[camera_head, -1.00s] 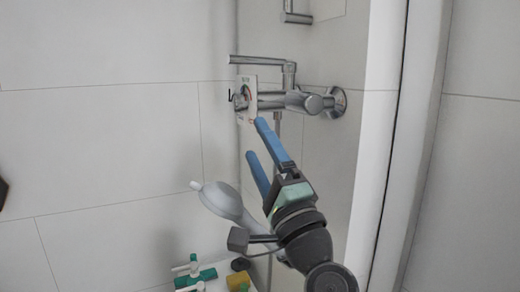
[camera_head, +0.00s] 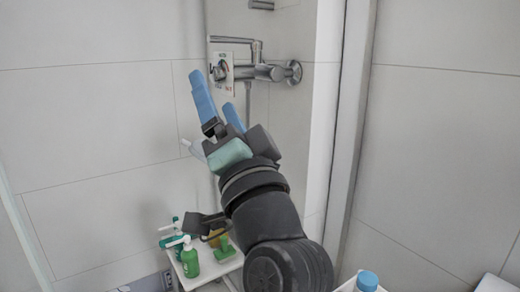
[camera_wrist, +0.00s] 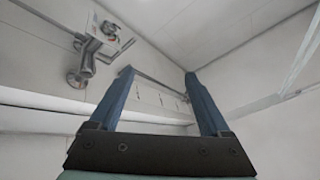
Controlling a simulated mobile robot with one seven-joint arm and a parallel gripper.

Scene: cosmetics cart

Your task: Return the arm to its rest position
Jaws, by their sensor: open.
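My gripper (camera_head: 217,98) has two blue fingers spread apart, with nothing between them. In the head view it points up and to the left, in front of the tiled wall and below and left of the shower mixer (camera_head: 270,72). The mixer (camera_wrist: 90,58) is at the upper left there, apart from the fingers. My dark arm runs from the gripper to the bottom of the head view.
A white cart tray (camera_head: 205,266) at the lower left holds green pump bottles (camera_head: 190,262) and a yellow item, below my forearm. A blue-capped bottle (camera_head: 367,281) is at the bottom edge. A wall edge (camera_head: 345,130) stands right of my arm.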

